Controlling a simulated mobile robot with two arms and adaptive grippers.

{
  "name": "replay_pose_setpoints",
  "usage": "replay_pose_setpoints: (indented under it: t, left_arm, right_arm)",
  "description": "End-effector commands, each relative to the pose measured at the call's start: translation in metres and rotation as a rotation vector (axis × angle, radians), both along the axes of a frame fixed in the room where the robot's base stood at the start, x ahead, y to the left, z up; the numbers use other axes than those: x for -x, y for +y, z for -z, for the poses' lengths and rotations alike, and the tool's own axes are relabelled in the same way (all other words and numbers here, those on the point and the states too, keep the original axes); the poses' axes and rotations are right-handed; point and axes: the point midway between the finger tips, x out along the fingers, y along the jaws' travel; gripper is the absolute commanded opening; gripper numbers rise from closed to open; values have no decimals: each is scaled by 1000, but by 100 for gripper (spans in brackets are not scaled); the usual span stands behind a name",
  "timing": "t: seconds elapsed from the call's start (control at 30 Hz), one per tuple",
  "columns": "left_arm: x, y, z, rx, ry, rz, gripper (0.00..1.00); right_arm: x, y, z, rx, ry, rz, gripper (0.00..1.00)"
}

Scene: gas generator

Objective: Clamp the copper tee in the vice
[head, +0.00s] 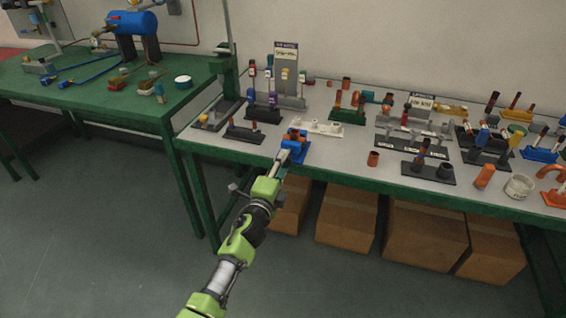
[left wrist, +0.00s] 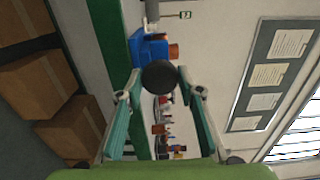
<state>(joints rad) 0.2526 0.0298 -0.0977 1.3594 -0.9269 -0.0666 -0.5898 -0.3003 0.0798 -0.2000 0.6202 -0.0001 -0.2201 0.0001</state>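The blue vice (head: 300,152) stands at the front edge of the grey workbench. The orange copper tee (head: 293,136) is at the vice's top, but whether the jaws press on it is too small to tell. In the left wrist view the vice (left wrist: 150,50) is just beyond my fingertips, with a copper-coloured end (left wrist: 173,52) beside it. My left gripper (head: 284,156) is at the vice's front. Its fingers (left wrist: 160,72) stand apart on both sides of a dark round knob (left wrist: 160,77). I cannot tell whether they grip it. My right gripper is out of view.
A white fixture (head: 316,127) is behind the vice, and a dark stand (head: 245,133) is to its left. A copper piece (head: 373,159) stands to the right. Cardboard boxes (head: 346,218) are under the bench. A green table (head: 100,100) is at the left.

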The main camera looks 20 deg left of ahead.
Motion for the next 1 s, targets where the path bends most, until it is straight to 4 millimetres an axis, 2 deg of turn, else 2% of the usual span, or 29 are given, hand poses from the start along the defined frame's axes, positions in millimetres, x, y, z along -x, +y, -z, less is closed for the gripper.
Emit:
replay_pose_setpoints:
  t: [0.33,0.6,1.0]
  left_arm:
    - [0,0,1,-16,0,1,12]
    - [0,0,1,-243,-8,2,13]
    - [0,0,0,-249,-7,1,12]
  right_arm:
    - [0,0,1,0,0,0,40]
    - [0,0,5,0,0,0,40]
    - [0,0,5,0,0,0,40]
